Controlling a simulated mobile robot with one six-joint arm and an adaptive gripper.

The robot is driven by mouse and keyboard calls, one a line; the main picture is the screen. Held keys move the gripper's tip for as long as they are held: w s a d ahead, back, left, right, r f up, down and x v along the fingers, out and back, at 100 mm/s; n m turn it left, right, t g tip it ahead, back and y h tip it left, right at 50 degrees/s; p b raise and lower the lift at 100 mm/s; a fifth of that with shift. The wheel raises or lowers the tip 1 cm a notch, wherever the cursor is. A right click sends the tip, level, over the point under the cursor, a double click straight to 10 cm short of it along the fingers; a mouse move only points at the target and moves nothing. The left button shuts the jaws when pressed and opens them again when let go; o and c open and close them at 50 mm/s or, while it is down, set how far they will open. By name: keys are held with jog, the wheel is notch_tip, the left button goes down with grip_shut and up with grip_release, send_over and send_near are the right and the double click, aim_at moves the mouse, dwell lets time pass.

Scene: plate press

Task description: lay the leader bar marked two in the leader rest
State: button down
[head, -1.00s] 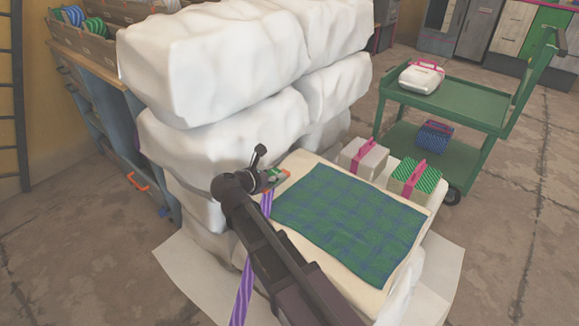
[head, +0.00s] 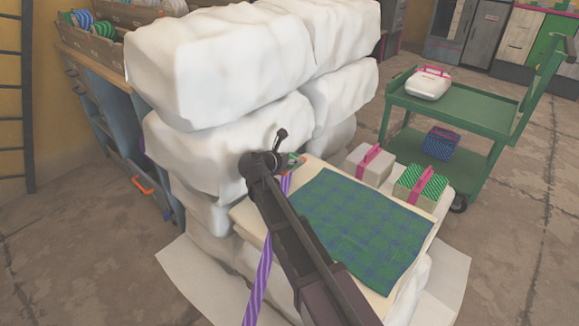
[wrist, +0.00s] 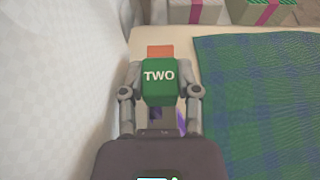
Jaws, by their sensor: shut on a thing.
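The leader bar marked TWO (wrist: 159,84) shows in the wrist view as a green block with white lettering. My gripper (wrist: 160,92) is shut on it, one grey finger on each side. An orange piece (wrist: 160,51) shows just beyond the block. In the head view, the bar's green and orange end (head: 292,163) shows small beside my dark wrist, close to the white stack. A purple striped strip (head: 262,275) hangs below my gripper. I cannot pick out the leader rest in either view.
White wrapped bales (head: 215,75) rise close on the left. A green-blue plaid cloth (head: 360,225) lies on the cream top. Two pink-strapped boxes, one pale (head: 369,165) and one green-striped (head: 420,187), stand behind it. A green trolley (head: 460,105) stands further back.

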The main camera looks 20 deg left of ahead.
aim_at(289, 166)
jog(key=shift+f, duration=0.1)
jog(key=shift+f+b, duration=1.65)
jog(key=shift+b, duration=0.1)
jog(key=shift+f, duration=0.15)
jog(key=shift+c, duration=1.7)
grip_release()
jog(key=shift+r, duration=0.25)
jog(key=p+v, duration=0.4)
jog(key=v, duration=0.6)
jog(key=shift+s+r, duration=0.15)
jog(key=shift+s, duration=0.05)
jog(key=shift+p+v, duration=0.3)
jog(key=shift+v, duration=0.45)
